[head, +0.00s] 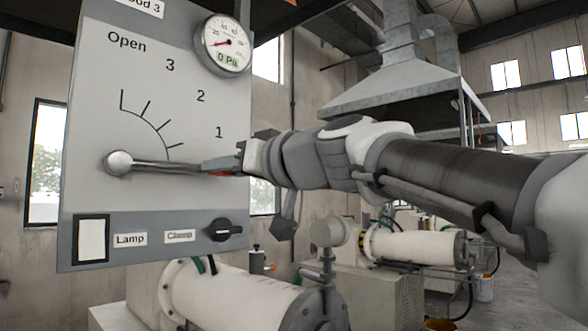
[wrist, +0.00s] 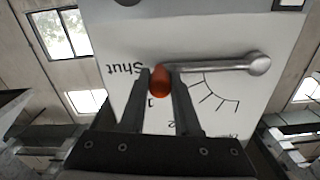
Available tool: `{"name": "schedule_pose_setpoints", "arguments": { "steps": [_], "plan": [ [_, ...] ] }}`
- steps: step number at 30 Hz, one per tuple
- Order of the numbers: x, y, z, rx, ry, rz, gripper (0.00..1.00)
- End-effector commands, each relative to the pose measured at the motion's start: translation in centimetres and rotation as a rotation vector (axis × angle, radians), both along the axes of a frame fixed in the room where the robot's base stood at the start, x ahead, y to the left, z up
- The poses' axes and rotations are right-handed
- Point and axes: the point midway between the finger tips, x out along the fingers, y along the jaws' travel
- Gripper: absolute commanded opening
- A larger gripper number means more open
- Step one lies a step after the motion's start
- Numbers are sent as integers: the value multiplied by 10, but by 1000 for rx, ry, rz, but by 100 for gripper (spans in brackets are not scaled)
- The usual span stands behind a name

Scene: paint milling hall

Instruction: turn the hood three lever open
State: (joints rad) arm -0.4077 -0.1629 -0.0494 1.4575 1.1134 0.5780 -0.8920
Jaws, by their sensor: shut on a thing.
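The grey control panel (head: 90,120) carries a cut-off label ending in "ood 3". Its metal lever (head: 165,166) runs almost level to the right from a round pivot (head: 119,163), below the "1" mark of an arc scale marked 1, 2, 3 and Open. My gripper (head: 228,165) is at the lever's outer end. In the wrist view the orange-red lever grip (wrist: 159,82) sits between the two fingers of my gripper (wrist: 160,88), shut on it. The lever end lies beside the word Shut (wrist: 124,70). In the head view my gripper hides that word.
The gauge (head: 223,45) reads 0 Pa. Below the lever are a lamp switch (head: 91,240) and a black clamp knob (head: 223,230). A metal extraction hood (head: 400,85) hangs behind my arm. White mill cylinders (head: 235,293) stand beneath and beyond the panel.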

Motion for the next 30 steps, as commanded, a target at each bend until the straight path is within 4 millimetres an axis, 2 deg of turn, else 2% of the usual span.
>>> {"name": "schedule_pose_setpoints", "arguments": {
  "steps": [17, 23, 30],
  "plan": [
    [0, 0, 3, -19, -21, 0, 0],
    [-1, 1, 17, -78, -93, 1, 0],
    [-5, 5, 45, -205, -245, 0, 0]
  ]
}}
